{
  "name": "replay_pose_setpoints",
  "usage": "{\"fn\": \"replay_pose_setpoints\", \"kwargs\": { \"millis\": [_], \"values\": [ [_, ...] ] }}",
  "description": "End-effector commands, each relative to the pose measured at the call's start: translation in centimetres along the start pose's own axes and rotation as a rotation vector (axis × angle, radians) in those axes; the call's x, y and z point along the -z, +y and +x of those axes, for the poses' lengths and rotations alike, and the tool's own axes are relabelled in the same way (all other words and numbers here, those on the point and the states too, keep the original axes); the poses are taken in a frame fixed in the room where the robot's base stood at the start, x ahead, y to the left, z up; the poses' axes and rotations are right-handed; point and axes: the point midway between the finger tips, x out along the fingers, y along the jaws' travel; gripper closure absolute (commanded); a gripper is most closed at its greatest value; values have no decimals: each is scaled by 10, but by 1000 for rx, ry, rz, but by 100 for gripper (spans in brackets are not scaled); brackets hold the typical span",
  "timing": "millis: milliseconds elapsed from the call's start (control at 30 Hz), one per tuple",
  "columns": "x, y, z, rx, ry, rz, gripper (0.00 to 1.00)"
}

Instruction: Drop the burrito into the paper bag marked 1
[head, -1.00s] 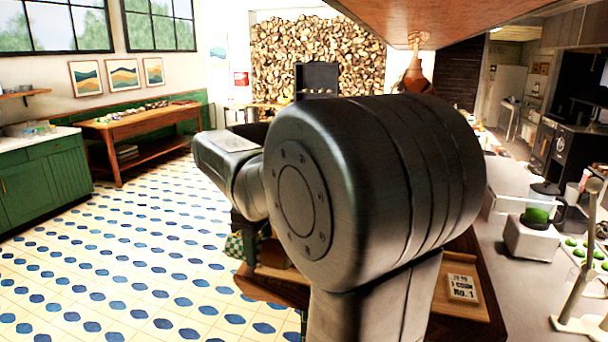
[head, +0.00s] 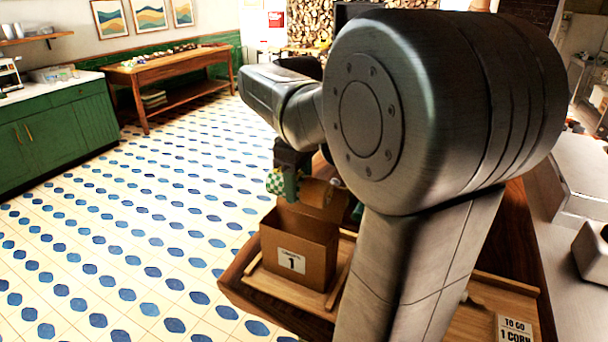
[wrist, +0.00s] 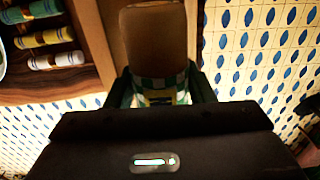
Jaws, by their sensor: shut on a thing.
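The brown paper bag marked 1 (head: 292,262) stands open on a wooden tray, left of my arm in the head view. My gripper (head: 290,178) is above the bag's opening, near its far left rim. It is shut on the burrito (head: 275,183), in green-and-white checked wrap. In the wrist view the burrito (wrist: 160,92) sits between the fingers of my gripper (wrist: 160,90). The burrito's lower end is unclear.
The wooden tray (head: 275,288) sits on a dark wood counter. Several coloured cylinders (wrist: 48,37) lie left in the wrist view. Open tiled floor is on the left, with green cabinets (head: 60,130) beyond.

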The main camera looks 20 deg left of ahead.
Motion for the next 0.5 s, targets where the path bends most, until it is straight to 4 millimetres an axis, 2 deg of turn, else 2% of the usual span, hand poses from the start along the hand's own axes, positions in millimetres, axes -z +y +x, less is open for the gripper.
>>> {"fn": "replay_pose_setpoints", "kwargs": {
  "millis": [267,500],
  "values": [
    [0,0,20,0,0,0,82],
    [0,0,45,0,0,0,82]
  ]
}}
